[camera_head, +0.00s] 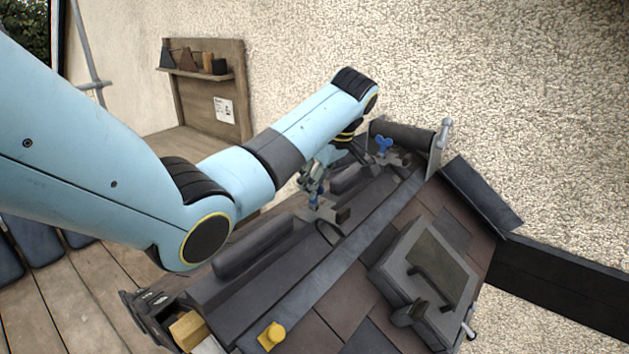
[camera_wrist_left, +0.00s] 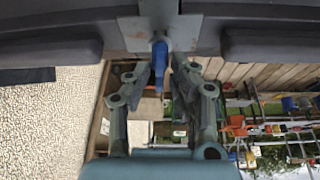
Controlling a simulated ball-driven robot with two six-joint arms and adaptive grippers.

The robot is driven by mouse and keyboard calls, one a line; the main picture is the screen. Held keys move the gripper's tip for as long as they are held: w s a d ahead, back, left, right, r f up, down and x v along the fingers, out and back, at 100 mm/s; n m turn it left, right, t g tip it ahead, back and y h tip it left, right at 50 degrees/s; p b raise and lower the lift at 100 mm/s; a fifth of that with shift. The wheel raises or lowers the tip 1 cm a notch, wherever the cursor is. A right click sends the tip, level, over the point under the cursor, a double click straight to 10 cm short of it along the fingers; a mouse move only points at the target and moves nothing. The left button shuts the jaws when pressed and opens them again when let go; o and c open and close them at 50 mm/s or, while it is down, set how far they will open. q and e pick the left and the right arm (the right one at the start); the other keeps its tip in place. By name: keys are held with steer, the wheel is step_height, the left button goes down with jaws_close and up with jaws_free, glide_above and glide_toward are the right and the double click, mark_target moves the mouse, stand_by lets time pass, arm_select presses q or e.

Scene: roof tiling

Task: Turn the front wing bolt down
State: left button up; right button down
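The front wing bolt (camera_head: 315,198) is blue and stands on a bracket on the dark ridge. Its blue shaft also shows in the left wrist view (camera_wrist_left: 159,60), under a grey plate. My left gripper (camera_head: 314,188) reaches down over it. In the left wrist view, the two fingertips (camera_wrist_left: 162,75) are close together on either side of the bolt and appear shut on it. The fingers partly hide the bolt's wings. A second blue wing bolt (camera_head: 383,145) stands free farther back on the ridge. My right gripper is not in view.
A wooden shelf board (camera_head: 210,115) stands by the wall. My left arm covers the left part of the head view.

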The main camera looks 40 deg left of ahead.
arm_select(q)
jaws_close()
steer(key=m+t, duration=0.1)
steer(key=m, duration=0.4)
steer(key=shift+s+a+t, duration=0.1)
steer(key=shift+s+t, duration=0.05)
steer(key=shift+t, duration=0.25)
steer(key=m+t+h, duration=0.1)
steer(key=m, duration=0.2)
steer(key=m+t, duration=0.1)
steer(key=m, duration=0.2)
steer(key=shift+a+h, duration=0.15)
steer(key=shift+h, duration=0.25)
steer(key=m+h, duration=0.1)
steer(key=m, duration=0.1)
steer(key=m+h, duration=0.1)
steer(key=m, duration=0.2)
steer(key=shift+a+r+m+t, duration=0.1)
steer(key=shift+r+m+t, duration=0.1)
steer(key=shift+m+t, duration=0.15)
steer(key=m+h, duration=0.1)
steer(key=m, duration=0.2)
steer(key=shift+m+h, duration=0.4)
steer(key=shift+m, duration=0.35)
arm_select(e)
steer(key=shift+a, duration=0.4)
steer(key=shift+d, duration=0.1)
